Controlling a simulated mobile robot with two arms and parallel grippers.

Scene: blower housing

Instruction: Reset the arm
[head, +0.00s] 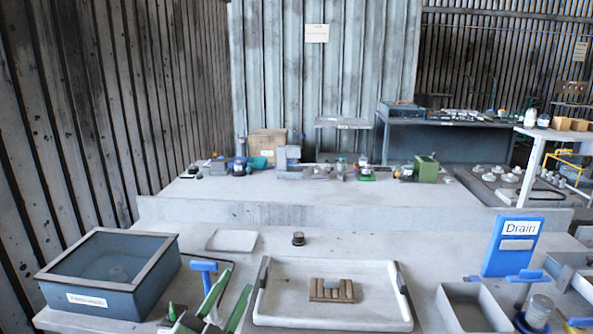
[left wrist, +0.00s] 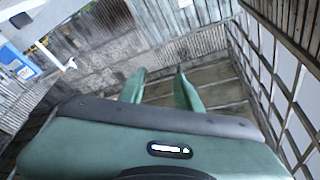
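My left gripper (head: 231,289) shows at the bottom of the head view, with its two green fingers pointing up and away. It is in front of the left edge of the white tray (head: 330,264), beside the blue-grey box. In the left wrist view the green fingers (left wrist: 160,74) stand apart with nothing between them. That view looks toward plank walls, not the table. My right gripper is not seen in the head view.
A blue-grey box (head: 88,304) stands at the left. The tray holds a slatted wooden piece (head: 331,291). A blue Drain sign (head: 512,246) and an open bin (head: 474,304) are at the right. A small dark jar (head: 298,239) stands behind the tray.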

